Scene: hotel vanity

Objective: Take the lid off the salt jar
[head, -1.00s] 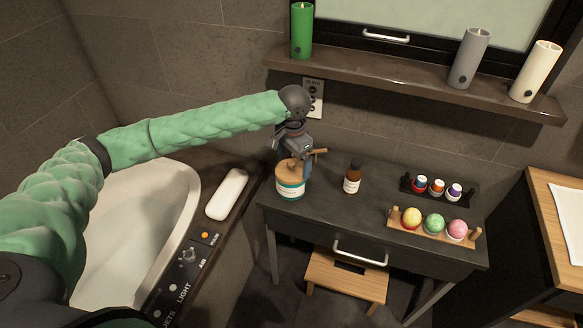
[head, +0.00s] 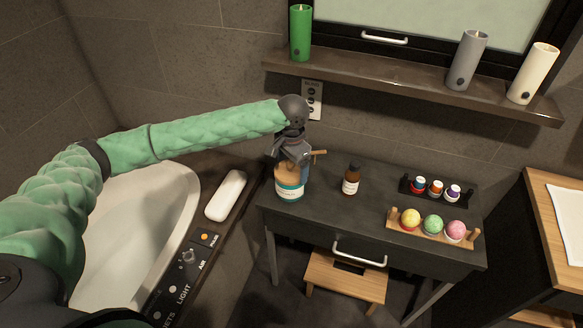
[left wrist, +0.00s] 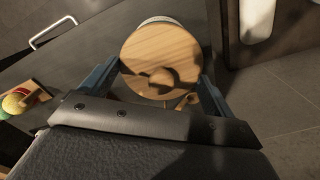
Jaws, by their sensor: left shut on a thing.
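The salt jar (head: 289,190) is a teal jar with a pale label, standing upright at the left end of the dark vanity table. Its round wooden lid (head: 287,172) is on top, and no clear gap shows between lid and jar. My left gripper (head: 292,163) comes down over the jar from above and is shut on the lid. In the left wrist view the lid (left wrist: 150,52) and its round knob (left wrist: 166,78) lie between the two blue fingers. The gripper hides part of the lid in the head view. My right gripper is not in view.
A brown bottle (head: 351,180) stands right of the jar. A wooden rack of colored balls (head: 433,224) and a dark rack of small bottles (head: 436,188) are farther right. A wooden handle-like piece (head: 319,153) shows behind the gripper. A shelf (head: 400,84) with candles is above.

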